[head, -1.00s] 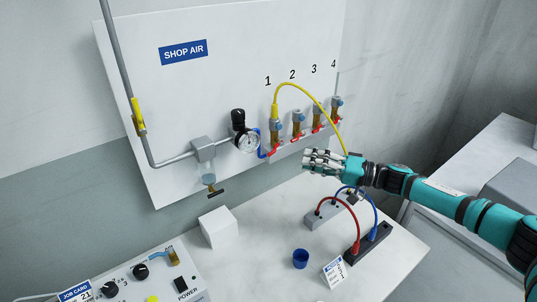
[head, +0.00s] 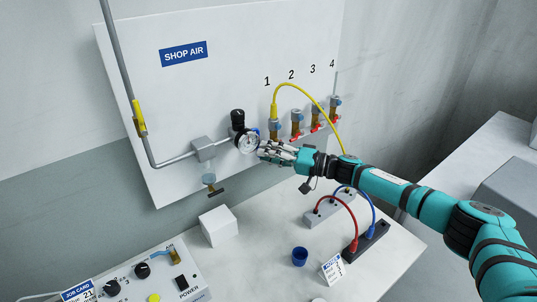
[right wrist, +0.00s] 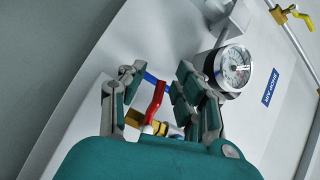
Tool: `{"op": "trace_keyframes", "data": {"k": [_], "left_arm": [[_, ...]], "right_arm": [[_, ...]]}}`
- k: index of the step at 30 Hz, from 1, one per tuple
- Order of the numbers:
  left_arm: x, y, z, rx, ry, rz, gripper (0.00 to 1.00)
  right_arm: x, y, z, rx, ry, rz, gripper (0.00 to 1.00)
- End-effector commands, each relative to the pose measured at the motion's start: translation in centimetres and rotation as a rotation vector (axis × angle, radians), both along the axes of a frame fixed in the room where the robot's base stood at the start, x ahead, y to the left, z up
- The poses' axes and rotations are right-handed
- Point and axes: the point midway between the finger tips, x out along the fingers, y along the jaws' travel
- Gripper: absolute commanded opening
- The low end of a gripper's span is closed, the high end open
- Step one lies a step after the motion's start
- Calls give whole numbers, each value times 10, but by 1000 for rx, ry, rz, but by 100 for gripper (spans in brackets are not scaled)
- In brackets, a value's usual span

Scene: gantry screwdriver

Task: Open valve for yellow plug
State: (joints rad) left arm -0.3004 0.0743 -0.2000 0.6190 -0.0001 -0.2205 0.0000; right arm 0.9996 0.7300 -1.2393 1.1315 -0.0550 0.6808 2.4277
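The yellow plug (head: 274,112) sits upright in the outlet labelled 1 on the white panel, with a yellow hose arching to the right. My right gripper (head: 266,152) is just below that outlet and hides its valve in the head view. In the right wrist view my right gripper (right wrist: 158,76) is open. A red valve handle (right wrist: 156,101) shows between its spread fingers, above a brass fitting (right wrist: 158,128). I cannot tell whether a finger touches the handle. My left gripper is not in view.
A pressure gauge (head: 249,142) is close to the left of my right gripper; it also shows in the wrist view (right wrist: 231,68). Outlets 2, 3 and 4 stand to the right. A white box (head: 218,227) and a blue cup (head: 300,256) are on the bench below.

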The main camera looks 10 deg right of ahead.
Motion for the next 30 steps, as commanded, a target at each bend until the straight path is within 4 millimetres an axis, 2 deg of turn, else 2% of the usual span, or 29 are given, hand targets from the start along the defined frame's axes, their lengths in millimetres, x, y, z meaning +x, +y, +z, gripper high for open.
{"op": "trace_keyframes", "data": {"k": [1,7,20,23,26,30], "left_arm": [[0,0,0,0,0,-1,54],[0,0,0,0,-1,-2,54],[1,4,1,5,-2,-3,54],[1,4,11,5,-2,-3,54],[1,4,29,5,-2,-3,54],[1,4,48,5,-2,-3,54]], "right_arm": [[0,0,0,0,0,0,25],[0,0,0,0,0,0,0],[0,0,0,-1,0,0,0],[0,-1,3,-25,-9,-1,0],[1,-2,4,-82,-32,-3,0],[1,-3,-1,-171,-68,0,0]]}}
